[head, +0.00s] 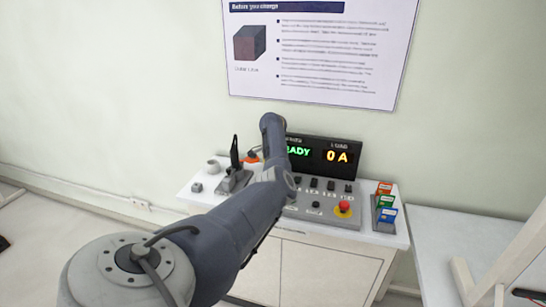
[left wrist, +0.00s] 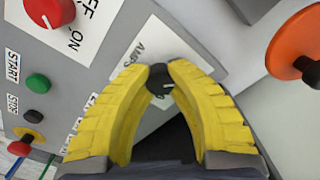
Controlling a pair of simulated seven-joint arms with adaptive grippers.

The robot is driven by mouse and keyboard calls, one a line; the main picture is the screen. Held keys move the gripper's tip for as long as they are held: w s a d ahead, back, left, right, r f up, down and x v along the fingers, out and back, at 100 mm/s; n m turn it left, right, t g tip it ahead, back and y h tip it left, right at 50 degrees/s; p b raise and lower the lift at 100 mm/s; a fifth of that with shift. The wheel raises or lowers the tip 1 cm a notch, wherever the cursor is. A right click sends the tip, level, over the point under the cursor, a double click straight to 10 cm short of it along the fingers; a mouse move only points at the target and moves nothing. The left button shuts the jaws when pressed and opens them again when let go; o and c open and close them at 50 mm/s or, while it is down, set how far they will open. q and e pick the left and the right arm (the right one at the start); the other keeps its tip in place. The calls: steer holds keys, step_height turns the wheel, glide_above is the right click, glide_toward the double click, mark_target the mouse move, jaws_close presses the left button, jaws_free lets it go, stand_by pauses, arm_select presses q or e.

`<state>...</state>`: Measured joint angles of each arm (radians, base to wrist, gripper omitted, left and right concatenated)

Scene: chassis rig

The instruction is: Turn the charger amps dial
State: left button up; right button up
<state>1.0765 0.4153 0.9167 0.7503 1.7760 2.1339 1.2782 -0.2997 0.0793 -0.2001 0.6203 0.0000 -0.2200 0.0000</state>
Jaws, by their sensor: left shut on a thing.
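The amps dial is a small black knob (left wrist: 160,86) with a light pointer mark, on a white plate (left wrist: 143,42) lettered AMPS in the left wrist view. My left gripper (left wrist: 160,72) has its two yellow fingers closed around this knob, one on each side. In the head view my left arm reaches over the charger panel (head: 308,205) and hides the dial and the gripper. The charger display (head: 323,156) shows green letters ending in "ADY" and an orange "0 A". My right gripper is not in view.
A red knob (left wrist: 50,10) marked OFF and ON, a green button (left wrist: 38,83) and a red stop button on yellow (head: 343,207) are on the panel. An orange disc (left wrist: 297,52) is at right in the wrist view. A card rack (head: 384,216) stands at the bench's right.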

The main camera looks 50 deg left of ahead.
arm_select(q)
jaws_close()
steer(key=m, duration=0.3)
steer(key=shift+m, duration=0.4)
steer(key=m, duration=0.9)
steer(key=shift+m, duration=2.6)
steer(key=o, duration=1)
jaws_free()
